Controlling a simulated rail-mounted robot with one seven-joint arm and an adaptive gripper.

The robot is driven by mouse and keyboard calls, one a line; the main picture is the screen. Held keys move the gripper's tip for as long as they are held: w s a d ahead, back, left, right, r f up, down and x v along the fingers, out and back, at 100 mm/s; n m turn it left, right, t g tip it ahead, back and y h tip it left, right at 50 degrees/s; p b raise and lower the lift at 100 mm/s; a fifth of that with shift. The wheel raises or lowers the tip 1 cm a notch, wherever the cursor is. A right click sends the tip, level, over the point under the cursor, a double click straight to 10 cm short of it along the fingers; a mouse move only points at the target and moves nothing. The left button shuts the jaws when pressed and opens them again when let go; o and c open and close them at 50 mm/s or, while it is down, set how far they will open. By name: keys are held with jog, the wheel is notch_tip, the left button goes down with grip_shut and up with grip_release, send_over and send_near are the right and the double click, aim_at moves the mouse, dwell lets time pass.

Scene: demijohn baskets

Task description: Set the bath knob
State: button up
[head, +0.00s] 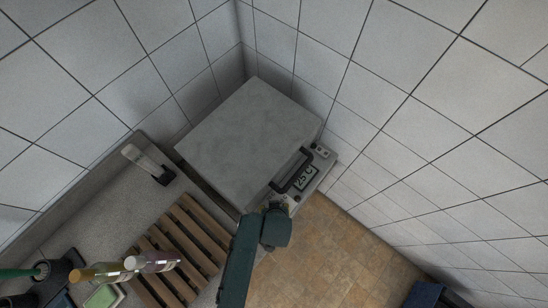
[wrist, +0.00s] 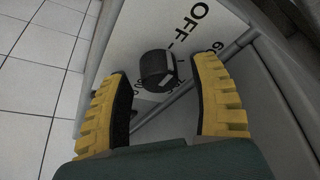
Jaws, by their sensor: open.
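The bath knob (wrist: 157,68) is a short black cylinder on a pale panel in the wrist view. "OFF" is printed beside it, with partly hidden numbers around it; I cannot tell its setting. My gripper (wrist: 161,80) is open, its yellow ribbed fingers on either side of the knob; contact is not visible. The bath (head: 248,135) has a closed grey speckled lid in the head view. Its front panel carries a display (head: 306,178) reading about 25 °C. In the head view my gripper is at the panel's near end, and the knob is hidden there.
A black lid handle (head: 292,170) stands close to my gripper. A thin metal rod (wrist: 195,85) crosses the wrist view by the knob. Tiled walls enclose the bath's corner.

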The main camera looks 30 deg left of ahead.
jog(key=shift+f, duration=0.15)
grip_shut()
jog(key=shift+m, duration=0.4)
jog(key=shift+m+h+p, duration=0.5)
jog(key=shift+m+p, duration=0.25)
jog(key=shift+m, duration=0.25)
jog(key=m+h, duration=0.1)
jog(key=m, duration=0.1)
jog(key=shift+a+m+t+p, duration=0.1)
jog(key=shift+m+t+p, duration=0.2)
jog(key=shift+t, duration=0.1)
jog(key=m+h, duration=0.1)
jog(key=m, duration=0.1)
jog(key=m+h, duration=0.1)
jog(key=m, duration=0.2)
jog(key=shift+f+m, duration=0.1)
jog(key=shift+m, duration=0.2)
jog(key=shift+b, duration=0.3)
